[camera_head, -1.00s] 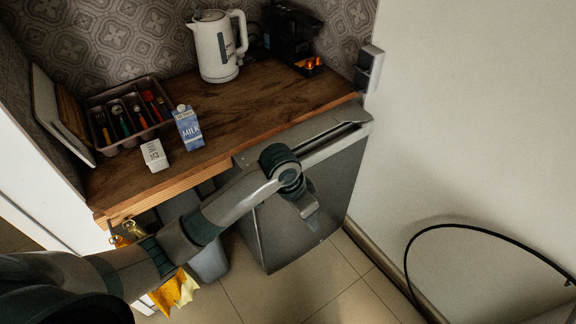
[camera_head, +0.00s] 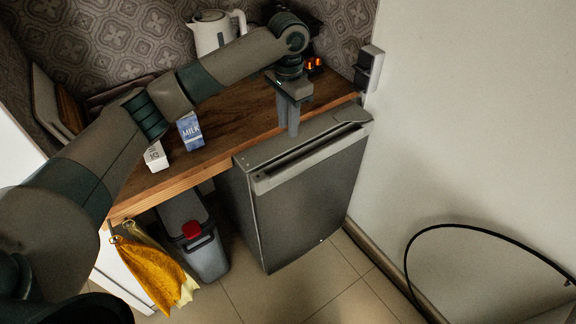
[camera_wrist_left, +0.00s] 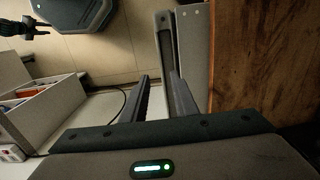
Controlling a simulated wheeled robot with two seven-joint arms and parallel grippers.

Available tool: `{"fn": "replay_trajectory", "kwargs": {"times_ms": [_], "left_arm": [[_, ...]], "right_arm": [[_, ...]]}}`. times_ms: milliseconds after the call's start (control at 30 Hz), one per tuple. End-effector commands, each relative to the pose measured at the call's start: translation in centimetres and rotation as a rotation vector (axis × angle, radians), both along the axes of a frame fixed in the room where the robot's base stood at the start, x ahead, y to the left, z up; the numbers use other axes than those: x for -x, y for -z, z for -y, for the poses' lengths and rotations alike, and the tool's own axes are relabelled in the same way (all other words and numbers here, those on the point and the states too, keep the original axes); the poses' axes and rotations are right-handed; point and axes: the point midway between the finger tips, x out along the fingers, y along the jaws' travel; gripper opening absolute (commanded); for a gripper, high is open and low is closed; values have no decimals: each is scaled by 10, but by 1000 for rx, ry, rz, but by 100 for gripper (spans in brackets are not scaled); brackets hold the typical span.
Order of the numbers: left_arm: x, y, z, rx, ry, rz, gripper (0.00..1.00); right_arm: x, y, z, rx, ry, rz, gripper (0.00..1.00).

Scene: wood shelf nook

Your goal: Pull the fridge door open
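The dark grey fridge (camera_head: 310,205) stands under the right end of the wooden counter, and its door looks shut. A long grey handle bar (camera_head: 312,161) runs along the top of the door. The bar also shows in the left wrist view (camera_wrist_left: 165,38). My left gripper (camera_head: 288,132) points down over the fridge's top, behind the bar in the head view. My right gripper does not show clearly in either view.
On the counter (camera_head: 228,130) are a milk carton (camera_head: 190,131), a small white box (camera_head: 155,157) and a kettle (camera_head: 212,36), partly behind my arm. Left of the fridge are a bin (camera_head: 208,257) and yellow cloths (camera_head: 150,270).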

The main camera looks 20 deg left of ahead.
Motion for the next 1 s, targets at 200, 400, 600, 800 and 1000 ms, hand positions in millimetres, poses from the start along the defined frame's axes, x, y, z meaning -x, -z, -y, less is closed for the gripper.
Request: {"fn": "replay_trajectory", "kwargs": {"times_ms": [200, 400, 600, 800, 1000], "left_arm": [[0, 0, 0, 0, 0, 0, 27], [1, 5, 0, 0, 0, -1, 27], [1, 21, 0, 0, 0, -2, 27], [1, 51, 0, -1, -1, -3, 27], [2, 87, 0, -1, 1, -3, 27]], "right_arm": [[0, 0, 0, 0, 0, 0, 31], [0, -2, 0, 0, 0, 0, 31], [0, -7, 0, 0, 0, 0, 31], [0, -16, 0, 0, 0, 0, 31], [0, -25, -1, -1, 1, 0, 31]]}}
